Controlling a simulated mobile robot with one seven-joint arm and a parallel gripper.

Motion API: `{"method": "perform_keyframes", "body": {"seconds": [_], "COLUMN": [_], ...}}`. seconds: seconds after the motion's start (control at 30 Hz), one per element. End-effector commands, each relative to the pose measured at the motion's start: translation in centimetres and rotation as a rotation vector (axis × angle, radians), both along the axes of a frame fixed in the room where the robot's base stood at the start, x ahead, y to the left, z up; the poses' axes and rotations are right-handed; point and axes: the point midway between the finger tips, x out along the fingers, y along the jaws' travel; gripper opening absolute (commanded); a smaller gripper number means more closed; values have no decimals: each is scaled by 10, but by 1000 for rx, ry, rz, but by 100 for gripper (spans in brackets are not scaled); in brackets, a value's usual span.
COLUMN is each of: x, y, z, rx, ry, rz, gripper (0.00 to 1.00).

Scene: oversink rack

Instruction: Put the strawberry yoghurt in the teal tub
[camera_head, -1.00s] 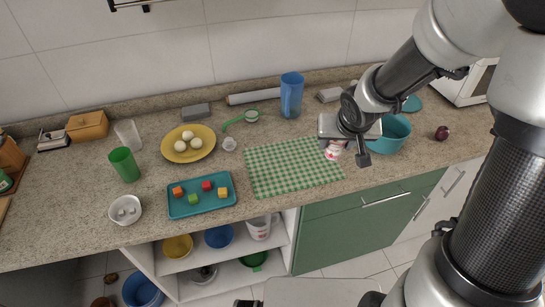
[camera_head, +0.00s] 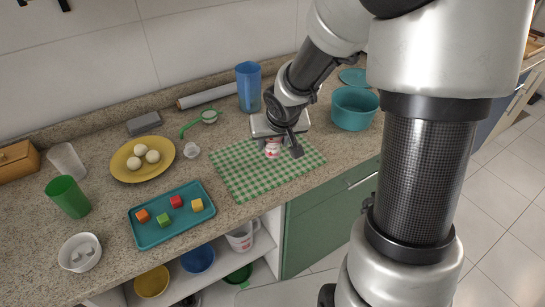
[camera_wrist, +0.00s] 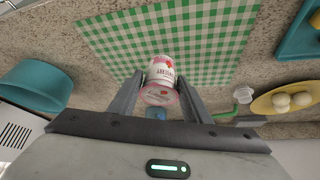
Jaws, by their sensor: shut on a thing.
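The strawberry yoghurt (camera_wrist: 161,72) is a small white and pink-red cup with a pink lid. In the wrist view it sits between the two fingers of my gripper (camera_wrist: 160,92), which is shut on it. In the head view the yoghurt (camera_head: 272,148) shows below my gripper (camera_head: 274,150), over the green checked cloth; I cannot tell whether it touches the cloth. The teal tub (camera_head: 354,108) stands on the counter to the right of my gripper, with its open top up. The tub also shows at the left of the wrist view (camera_wrist: 38,88).
The green checked cloth (camera_head: 235,180) lies on the counter. A teal tray (camera_head: 150,232) with colored cubes and a yellow plate (camera_head: 128,172) are at left. A teal disc (camera_head: 354,77) lies behind the tub.

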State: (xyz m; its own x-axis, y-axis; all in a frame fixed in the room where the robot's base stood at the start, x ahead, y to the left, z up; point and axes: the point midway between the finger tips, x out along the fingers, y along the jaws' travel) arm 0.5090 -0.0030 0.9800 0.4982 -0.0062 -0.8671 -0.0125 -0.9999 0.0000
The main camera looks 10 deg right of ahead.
Motion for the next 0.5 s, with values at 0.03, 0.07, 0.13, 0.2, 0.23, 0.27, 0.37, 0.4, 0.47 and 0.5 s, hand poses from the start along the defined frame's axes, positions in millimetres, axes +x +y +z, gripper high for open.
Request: {"method": "perform_keyframes", "body": {"seconds": [0.03, 0.07, 0.13, 0.2, 0.23, 0.27, 0.37, 0.4, 0.47, 0.5], "x": [0, 0, 0, 0, 0, 0, 0, 0, 0, 0], "y": [0, 0, 1, 1, 1, 1, 0, 0, 0, 0], "z": [-5, -8, -19, -31, -35, -38, -38, -37, -36, -36], "rx": [0, -1, -1, -1, -1, 0, 0, 0, -1, -1], "ry": [0, 0, 1, 2, 2, 2, -1, -1, -1, -1], "rz": [1, 2, 3, 4, 3, 2, 2, 2, 1, 1], "gripper": [19, 19, 19, 19, 19, 19, 19, 19, 19, 19]}}
